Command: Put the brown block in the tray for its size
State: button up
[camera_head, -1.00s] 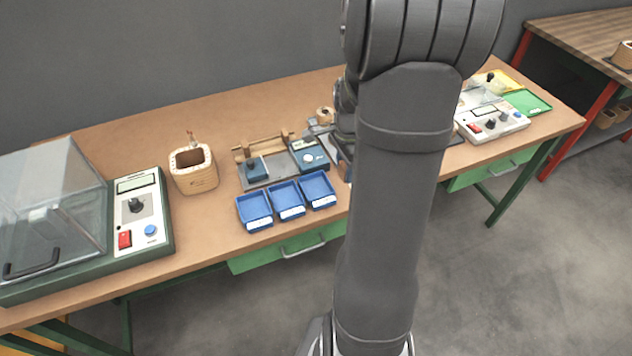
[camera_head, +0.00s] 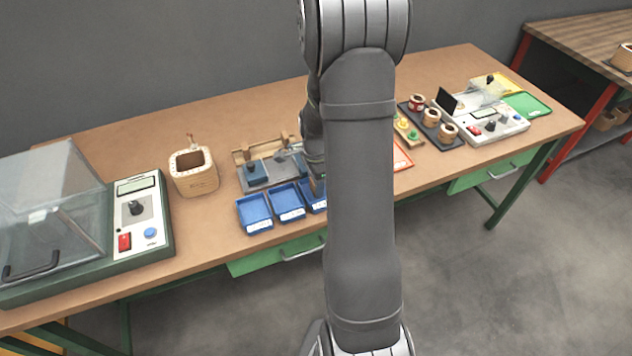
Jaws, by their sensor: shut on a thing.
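My gripper (camera_head: 291,152) shows only in part, left of my grey arm, over the right end of the grey measuring fixture. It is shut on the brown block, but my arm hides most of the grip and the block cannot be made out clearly. Three blue trays stand in a row in front of the fixture: the left tray (camera_head: 254,230), the middle tray (camera_head: 289,215) and the right tray (camera_head: 310,196). The right tray is partly covered by my arm. The left and middle trays look empty.
The fixture (camera_head: 262,184) carries a blue block and a wooden bar. A wooden pot (camera_head: 195,180) and a covered test machine (camera_head: 140,215) stand left. Right are a black tray with several coils (camera_head: 432,118), a white tester (camera_head: 490,122) and a green tray (camera_head: 527,104).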

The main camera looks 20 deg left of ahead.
jog(key=shift+f, duration=0.1)
jog(key=o, duration=0.8)
jog(key=shift+f, duration=0.1)
notch_tip(320, 180, up, 12)
jog(key=shift+r, duration=0.2)
jog(key=shift+f, duration=0.1)
jog(key=shift+f, duration=4.9)
